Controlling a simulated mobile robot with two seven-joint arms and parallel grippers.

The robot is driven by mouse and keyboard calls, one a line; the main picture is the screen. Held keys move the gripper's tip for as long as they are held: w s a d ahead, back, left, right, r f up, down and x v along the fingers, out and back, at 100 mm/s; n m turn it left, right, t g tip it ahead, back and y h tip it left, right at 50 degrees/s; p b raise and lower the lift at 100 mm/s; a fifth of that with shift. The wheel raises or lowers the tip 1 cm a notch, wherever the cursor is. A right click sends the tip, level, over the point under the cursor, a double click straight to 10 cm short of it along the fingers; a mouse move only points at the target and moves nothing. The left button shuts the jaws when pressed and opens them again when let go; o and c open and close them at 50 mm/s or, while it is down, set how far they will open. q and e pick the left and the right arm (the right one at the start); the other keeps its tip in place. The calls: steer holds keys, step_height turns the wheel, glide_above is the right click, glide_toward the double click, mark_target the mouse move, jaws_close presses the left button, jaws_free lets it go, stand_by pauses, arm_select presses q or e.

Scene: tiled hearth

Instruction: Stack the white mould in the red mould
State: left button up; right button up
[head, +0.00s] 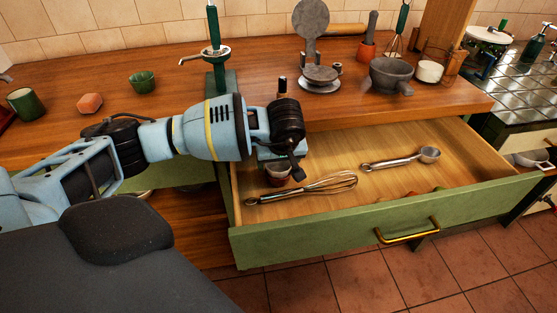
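My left gripper (285,168) reaches down into the left end of the open drawer. A small pale mould (277,168) shows right at its fingers, with a dark red mould (278,181) directly below it. The pale one looks set in or just over the red one; I cannot tell whether they touch. One dark fingertip shows right of the moulds and the other is hidden, so the grip on the pale mould is unclear. My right gripper is out of view.
The green-fronted drawer (370,228) also holds a whisk (310,188) and a metal scoop (403,158). Small red and green things peek over its front wall. The counter above carries a green cup (142,82), a waffle iron (320,75) and a grey mortar (391,75).

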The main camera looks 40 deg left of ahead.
arm_select(q)
steer(key=shift+o, duration=0.7)
steer(key=shift+r, duration=0.25)
steer(key=p+v, duration=0.1)
steer(key=v, duration=1.1)
steer(key=shift+r, duration=0.4)
steer(key=shift+a, duration=0.1)
